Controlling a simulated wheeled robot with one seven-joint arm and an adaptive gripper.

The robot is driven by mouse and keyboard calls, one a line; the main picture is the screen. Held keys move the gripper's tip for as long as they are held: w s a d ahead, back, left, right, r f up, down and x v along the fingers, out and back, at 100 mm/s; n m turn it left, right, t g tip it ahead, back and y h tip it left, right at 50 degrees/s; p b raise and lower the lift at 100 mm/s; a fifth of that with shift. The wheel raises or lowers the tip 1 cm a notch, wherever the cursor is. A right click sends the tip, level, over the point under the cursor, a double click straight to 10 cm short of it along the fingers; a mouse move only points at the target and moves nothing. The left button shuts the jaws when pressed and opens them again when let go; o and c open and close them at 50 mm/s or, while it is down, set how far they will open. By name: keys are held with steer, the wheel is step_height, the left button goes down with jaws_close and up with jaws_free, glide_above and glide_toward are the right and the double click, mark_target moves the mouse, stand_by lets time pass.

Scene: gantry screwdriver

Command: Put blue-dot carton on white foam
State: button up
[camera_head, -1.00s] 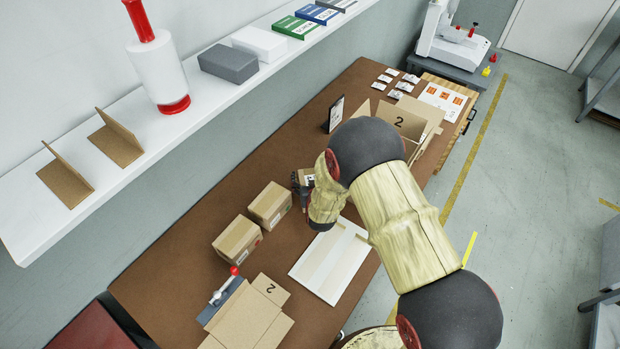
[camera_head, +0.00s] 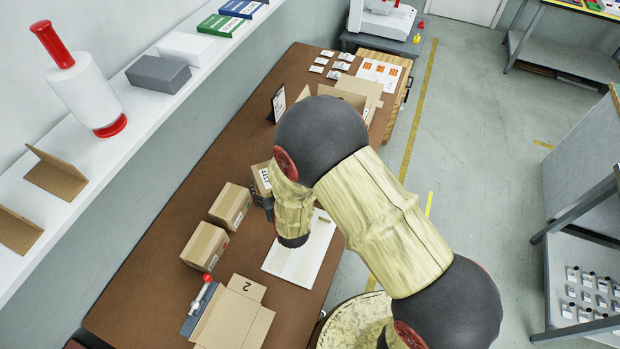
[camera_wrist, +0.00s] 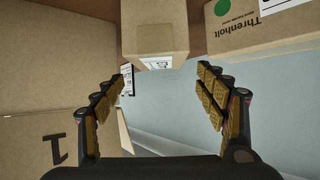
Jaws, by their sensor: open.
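My gripper (camera_wrist: 163,98) is open in the wrist view, with nothing between its fingers. A small brown carton (camera_wrist: 155,35) with a white label is ahead of the fingertips, at the top middle. In the head view my gripper (camera_head: 263,205) is partly hidden by my arm, close beside a labelled carton (camera_head: 262,178). Two more cartons (camera_head: 230,205) (camera_head: 205,245) stand on the brown table to its left. No blue dot can be made out. A white block (camera_head: 187,48) on the shelf may be the white foam; a flat white panel (camera_head: 285,262) lies on the table.
A carton with a green dot (camera_wrist: 222,8) is at the wrist view's upper right; a large carton marked 1 (camera_wrist: 50,135) is at left. In the head view, a grey block (camera_head: 158,73) and white dispenser (camera_head: 85,90) stand on the shelf. An open box (camera_head: 362,92) is farther back.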

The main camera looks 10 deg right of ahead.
steer(key=s+d+r+g, duration=0.1)
steer(key=d+r, duration=0.3)
steer(key=r, duration=0.6)
steer(key=s+d+r+g, duration=0.2)
steer(key=d+r, duration=0.1)
steer(key=r, duration=0.7)
steer(key=s+d+r+m+g, duration=0.1)
steer(key=s+d+r, duration=0.5)
steer(key=s+r, duration=0.2)
steer(key=shift+s+r+h, duration=0.3)
steer(key=shift+s+r, duration=0.05)
steer(key=shift+s, duration=0.1)
steer(key=s+d+r, duration=0.1)
steer(key=s+d, duration=0.1)
steer(key=s, duration=0.3)
steer(key=s+d+r+g+h, duration=0.1)
steer(key=s+d+r, duration=0.1)
steer(key=s, duration=0.3)
steer(key=s+d+r+g, duration=0.1)
steer(key=s+d, duration=0.1)
steer(key=s, duration=0.3)
steer(key=shift+s+d+r+m, duration=0.15)
steer(key=shift+d+r+m, duration=0.05)
steer(key=shift+r+m, duration=0.1)
steer(key=shift+s+d, duration=0.15)
steer(key=shift+s, duration=0.25)
steer(key=shift+c, duration=0.3)
steer(key=shift+w, duration=0.1)
steer(key=shift+c, duration=0.6)
